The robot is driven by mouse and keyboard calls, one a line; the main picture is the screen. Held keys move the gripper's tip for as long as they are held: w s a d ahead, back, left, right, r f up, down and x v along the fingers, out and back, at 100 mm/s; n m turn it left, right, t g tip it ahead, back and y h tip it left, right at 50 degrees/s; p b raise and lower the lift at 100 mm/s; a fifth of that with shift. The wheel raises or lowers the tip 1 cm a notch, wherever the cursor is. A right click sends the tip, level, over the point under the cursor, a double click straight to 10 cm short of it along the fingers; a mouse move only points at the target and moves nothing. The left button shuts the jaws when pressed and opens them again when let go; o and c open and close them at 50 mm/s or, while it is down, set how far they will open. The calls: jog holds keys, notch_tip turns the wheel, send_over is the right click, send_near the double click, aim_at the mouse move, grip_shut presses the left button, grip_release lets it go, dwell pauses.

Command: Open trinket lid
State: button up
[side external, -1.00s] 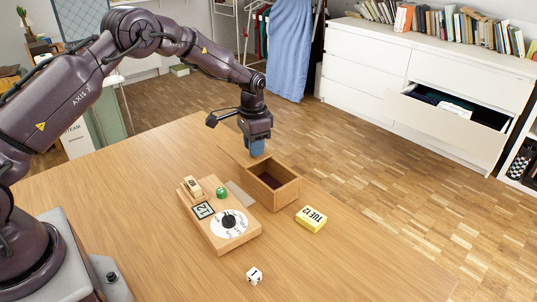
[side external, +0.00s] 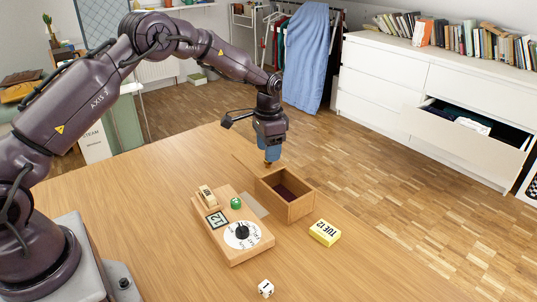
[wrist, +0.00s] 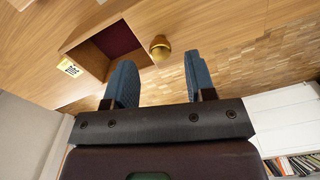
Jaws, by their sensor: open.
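The wooden trinket box (side external: 300,207) stands on the table with its dark red interior exposed; the wrist view also shows the box (wrist: 88,40). Its thin wooden lid (side external: 246,164) appears to lie back beyond the box's far side, its edges hard to tell from the table. A brass knob (side external: 268,163) shows just below my gripper (side external: 271,154). In the wrist view the knob (wrist: 160,47) sits ahead of the gap between my blue fingers (wrist: 159,68). The fingers are apart and hold nothing. Whether the knob touches a fingertip cannot be told.
A wooden calendar board (side external: 233,240) with a dial and a green piece (side external: 236,203) stands left of the box. A yellow date block (side external: 324,232) lies to its right. A white die (side external: 265,288) is near the front. The table's right front is clear.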

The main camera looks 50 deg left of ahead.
notch_tip(320, 180, up, 11)
jog(key=shift+f, duration=0.15)
dwell(0.4)
jog(key=s+d+r+n+t, duration=0.1)
jog(key=s+d+r+t, duration=0.1)
jog(key=s, duration=0.8)
jog(key=s+d+r+n+t, duration=0.1)
jog(key=s+d+r, duration=0.3)
jog(key=s, duration=0.7)
jog(key=s+d+r+n+t, duration=0.1)
jog(key=s+d+r+t, duration=0.1)
jog(key=s+r, duration=0.4)
jog(key=s+d, duration=0.1)
jog(key=s, duration=0.4)
jog(key=shift+s+r+t, duration=0.15)
jog(key=shift+r+t, duration=0.15)
jog(key=shift+r, duration=0.05)
